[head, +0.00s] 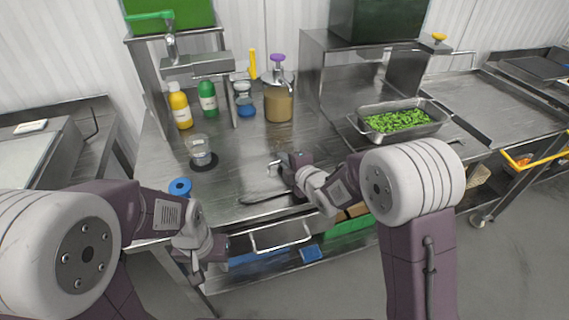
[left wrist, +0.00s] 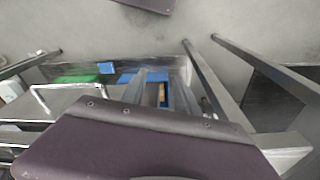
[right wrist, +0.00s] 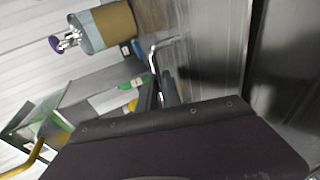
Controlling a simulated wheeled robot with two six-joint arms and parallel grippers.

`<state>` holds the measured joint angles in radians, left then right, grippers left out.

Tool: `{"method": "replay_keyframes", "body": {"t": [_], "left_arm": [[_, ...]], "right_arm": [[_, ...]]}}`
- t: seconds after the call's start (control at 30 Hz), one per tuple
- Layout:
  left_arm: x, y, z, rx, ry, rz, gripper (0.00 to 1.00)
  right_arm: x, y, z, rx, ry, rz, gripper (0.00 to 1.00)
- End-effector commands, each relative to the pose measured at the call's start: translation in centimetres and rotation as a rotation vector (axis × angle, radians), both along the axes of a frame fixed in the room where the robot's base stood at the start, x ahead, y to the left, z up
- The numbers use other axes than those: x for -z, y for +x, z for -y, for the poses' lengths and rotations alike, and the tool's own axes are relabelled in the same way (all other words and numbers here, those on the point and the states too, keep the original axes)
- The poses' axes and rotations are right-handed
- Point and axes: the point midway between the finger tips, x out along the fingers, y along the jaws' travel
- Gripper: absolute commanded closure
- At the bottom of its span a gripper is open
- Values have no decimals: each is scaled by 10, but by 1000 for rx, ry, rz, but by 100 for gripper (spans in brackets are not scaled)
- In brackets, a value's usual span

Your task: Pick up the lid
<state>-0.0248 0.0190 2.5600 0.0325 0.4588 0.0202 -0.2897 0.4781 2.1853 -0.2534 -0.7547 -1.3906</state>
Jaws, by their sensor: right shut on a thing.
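A metal lid (right wrist: 208,60) with a bent metal handle (right wrist: 160,45) fills the middle of the right wrist view, its surface hard to tell from the steel counter. My right gripper (right wrist: 161,90) is shut on the lid's handle. In the head view this gripper (head: 282,165) is over the middle of the counter, and the arm hides part of the lid. My left gripper (head: 194,262) hangs in front of the counter's front edge, below its top, away from the lid. In the left wrist view its fingers (left wrist: 162,92) stand apart with nothing between them.
The steel counter (head: 235,165) bears a brown pump jar (head: 278,104), yellow (head: 180,108) and green (head: 208,98) bottles, and a clear cup (head: 199,150) on a dark disc. A pan of chopped greens (head: 398,121) stands right. A bar handle (head: 280,246) juts out in front.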

Motion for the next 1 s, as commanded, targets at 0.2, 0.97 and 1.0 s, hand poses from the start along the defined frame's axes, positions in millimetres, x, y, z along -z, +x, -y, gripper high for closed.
{"method": "replay_keyframes", "body": {"t": [0.2,0.97,1.0], "left_arm": [[-6,0,0,0,0,0,64],[-43,0,0,0,0,0,64],[-43,0,0,0,0,0,64]], "right_arm": [[-35,1,0,0,2,9,100],[-109,55,103,0,1,5,100],[-109,56,103,0,1,5,100]]}}
